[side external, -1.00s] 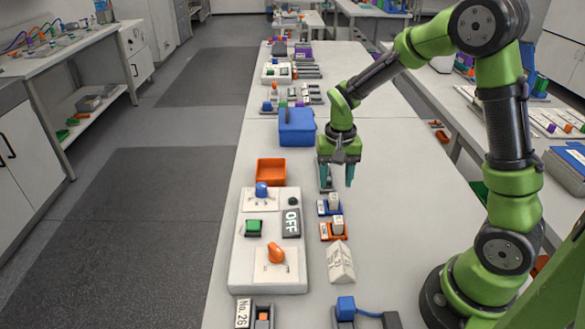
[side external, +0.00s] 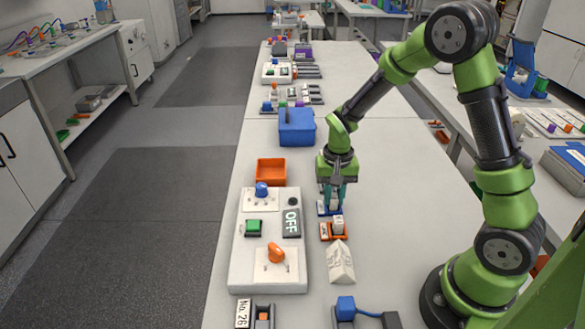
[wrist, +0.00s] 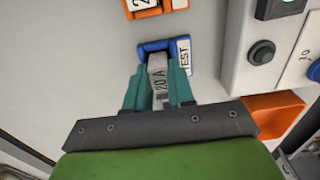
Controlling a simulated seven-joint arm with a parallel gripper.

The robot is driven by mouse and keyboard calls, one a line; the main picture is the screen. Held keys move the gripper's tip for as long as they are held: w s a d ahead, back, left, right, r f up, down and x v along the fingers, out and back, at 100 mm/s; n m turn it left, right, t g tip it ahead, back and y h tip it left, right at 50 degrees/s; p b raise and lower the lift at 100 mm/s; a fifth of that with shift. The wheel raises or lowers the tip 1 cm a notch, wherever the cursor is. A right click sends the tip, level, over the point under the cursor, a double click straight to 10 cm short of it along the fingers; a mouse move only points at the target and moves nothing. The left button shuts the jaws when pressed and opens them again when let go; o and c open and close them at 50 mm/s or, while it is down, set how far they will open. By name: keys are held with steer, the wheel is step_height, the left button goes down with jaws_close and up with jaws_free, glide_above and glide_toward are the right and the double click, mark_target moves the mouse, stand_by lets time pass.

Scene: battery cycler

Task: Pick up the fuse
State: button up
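The fuse (wrist: 158,72) is a pale grey block marked "20 A". It stands in a blue holder (wrist: 183,48) with a "TEST" label; the holder also shows in the side view (side external: 323,208). My gripper (wrist: 158,80) points down over the holder, with a teal finger against each side of the fuse. The fingers look shut on it, and the fuse still sits at the holder. In the side view my gripper (side external: 333,197) hides most of the fuse. A similar pale fuse (side external: 338,224) stands in an orange holder (side external: 327,233) just in front.
A white panel (side external: 240,270) with knobs, a green button and an "OFF" display (side external: 291,222) lies left of the holders. An orange bin (side external: 271,172) and a blue box (side external: 297,128) stand behind. A white wedge (side external: 340,262) lies in front. The bench at right is clear.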

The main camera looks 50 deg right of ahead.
mark_target(334, 196)
jaws_close()
step_height(334, 196, up, 8)
steer(key=shift+r, duration=0.2)
steer(key=shift+d+r, duration=0.2)
steer(key=shift+d, duration=0.05)
steer(key=w+d+f, duration=0.2)
steer(key=w+d, duration=0.3)
steer(key=w, duration=0.1)
steer(key=shift+w+f, duration=0.15)
steer(key=shift+f, duration=2.95)
steer(key=shift+f, duration=0.2)
